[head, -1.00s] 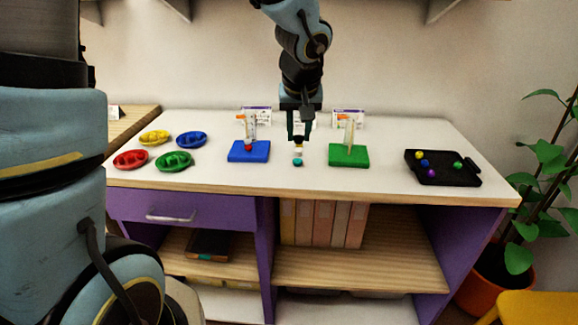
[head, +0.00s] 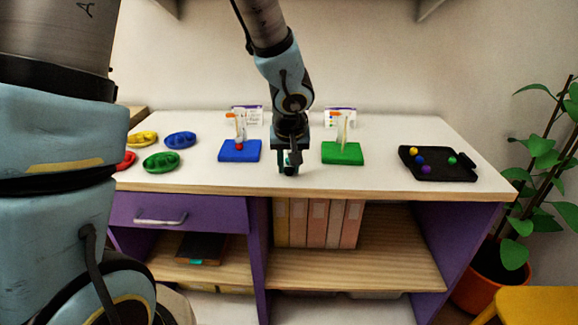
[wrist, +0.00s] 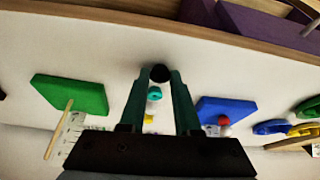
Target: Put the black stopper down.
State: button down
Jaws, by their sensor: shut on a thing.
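The black stopper (wrist: 160,73) is held between the fingertips of my gripper (wrist: 162,78) in the wrist view. In the head view my gripper (head: 289,168) is low over the table, between the blue board and the green board, near the front edge. The stopper is hard to make out in the head view. Below and behind it in the wrist view are a teal piece (wrist: 154,93), a white one and a yellow one (wrist: 148,118). Whether the stopper touches the table, I cannot tell.
A blue board (head: 240,151) with a red bead and a green board (head: 343,153) with a post flank my gripper. A black tray (head: 437,173) with several beads lies right. Coloured dishes (head: 161,162) stand left. White tabletop (head: 310,182) is free near the front edge.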

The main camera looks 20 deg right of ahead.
jog(key=shift+f, duration=0.1)
jog(key=c, duration=0.6)
grip_release()
jog(key=p+v, duration=0.2)
jog(key=v, duration=1)
jog(key=a+f+n+g, duration=0.1)
jog(key=a, duration=0.8)
jog(key=a+f+n+g+y, duration=0.1)
jog(key=a+f, duration=0.1)
jog(key=a, duration=0.7)
jog(key=w+a+f, duration=0.1)
jog(key=a+f, duration=0.1)
jog(key=a, duration=0.8)
jog(key=shift+w+a+n+g, duration=0.1)
jog(key=shift+a+n+g, duration=0.05)
jog(key=shift+n+g, duration=0.25)
